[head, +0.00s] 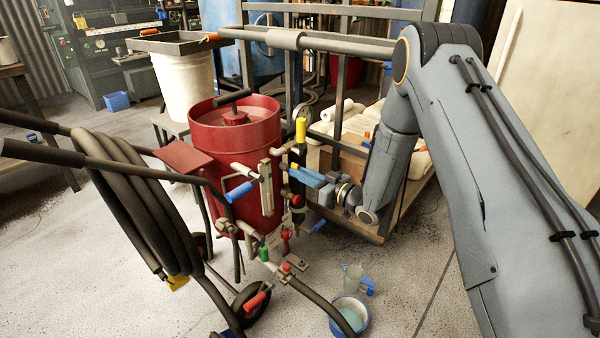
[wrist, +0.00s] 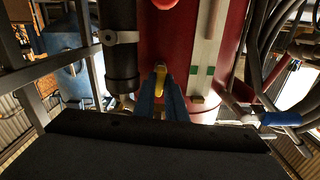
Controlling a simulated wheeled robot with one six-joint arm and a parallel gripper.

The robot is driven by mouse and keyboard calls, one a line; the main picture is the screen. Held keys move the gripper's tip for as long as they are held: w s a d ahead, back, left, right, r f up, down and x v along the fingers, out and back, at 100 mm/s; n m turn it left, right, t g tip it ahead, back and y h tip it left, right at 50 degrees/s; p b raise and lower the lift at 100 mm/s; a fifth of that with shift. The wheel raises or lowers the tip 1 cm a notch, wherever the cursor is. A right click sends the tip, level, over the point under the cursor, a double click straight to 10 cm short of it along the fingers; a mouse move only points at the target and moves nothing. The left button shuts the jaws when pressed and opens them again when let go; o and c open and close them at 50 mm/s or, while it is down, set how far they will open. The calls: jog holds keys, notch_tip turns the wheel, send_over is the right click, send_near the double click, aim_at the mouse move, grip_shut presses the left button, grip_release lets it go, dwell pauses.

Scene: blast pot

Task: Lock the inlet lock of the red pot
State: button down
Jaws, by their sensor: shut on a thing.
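The red pot (head: 218,165) stands upright on its frame, with valves and pipes on its right side. My gripper (head: 298,171) reaches in from the right to this pipework, beside a dark upright cylinder (head: 297,200). In the wrist view my gripper's blue fingers (wrist: 161,90) are closed together on a small yellow piece (wrist: 161,76), in front of the red pot wall (wrist: 180,50). This yellow piece is probably the inlet lock. It is hidden in the head view. Whether it is locked cannot be told.
A dark cylinder (wrist: 121,45) stands close left of the fingers in the wrist view, and a pale upright strip (wrist: 206,45) close right. A blue-handled valve (head: 240,191), a coiled hose (head: 140,200) and a blue bucket (head: 362,325) are nearby.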

jog(key=shift+w+d+f+m+p, duration=0.1)
jog(key=shift+m+p, duration=0.75)
jog(key=shift+m, duration=1.9)
jog(key=shift+d+f+m+p, duration=0.15)
jog(key=shift+m+p, duration=0.75)
jog(key=shift+m, duration=1.9)
jog(key=shift+w+a+f+m+p, duration=0.1)
jog(key=shift+m+p, duration=0.75)
jog(key=shift+m, duration=1.9)
jog(key=c, duration=1.8)
grip_release()
jog(key=shift+d, duration=0.15)
